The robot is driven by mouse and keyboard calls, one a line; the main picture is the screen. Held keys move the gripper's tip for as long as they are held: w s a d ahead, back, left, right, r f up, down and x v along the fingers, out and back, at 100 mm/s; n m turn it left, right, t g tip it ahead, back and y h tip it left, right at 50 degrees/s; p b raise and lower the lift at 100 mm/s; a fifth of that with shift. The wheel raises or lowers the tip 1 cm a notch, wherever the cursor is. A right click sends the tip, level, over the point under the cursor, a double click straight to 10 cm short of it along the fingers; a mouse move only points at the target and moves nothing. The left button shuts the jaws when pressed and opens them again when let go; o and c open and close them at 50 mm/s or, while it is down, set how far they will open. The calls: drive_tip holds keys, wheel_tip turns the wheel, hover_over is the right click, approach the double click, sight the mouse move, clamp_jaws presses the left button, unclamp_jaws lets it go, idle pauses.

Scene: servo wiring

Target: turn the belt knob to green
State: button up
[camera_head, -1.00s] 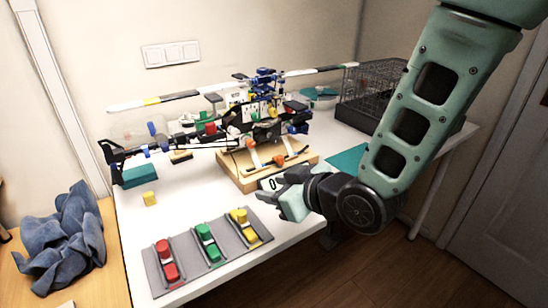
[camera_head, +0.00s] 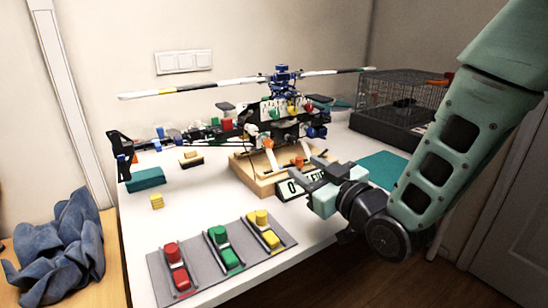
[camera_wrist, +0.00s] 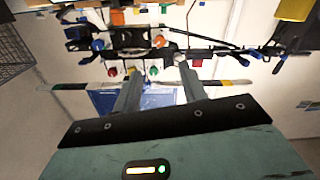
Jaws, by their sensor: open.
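A model helicopter (camera_head: 285,122) stands on a wooden base (camera_head: 256,178) on the white table. Its body carries small colored knobs, among them a green knob (camera_head: 275,114), a red knob (camera_head: 309,110) and an orange knob (camera_head: 268,143). I cannot tell which is the belt knob, or its setting. My gripper (camera_head: 316,174) is open and empty, in front of the base's right side.
A grey panel (camera_head: 203,264) with red, green and yellow sliders lies at the front. A wire cage (camera_head: 400,92) stands back right. The long rotor spans above the helicopter.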

sight(270, 145)
drive_tip(key=x, duration=1.3)
drive_tip(key=shift+w+a, duration=0.15)
clamp_jaws()
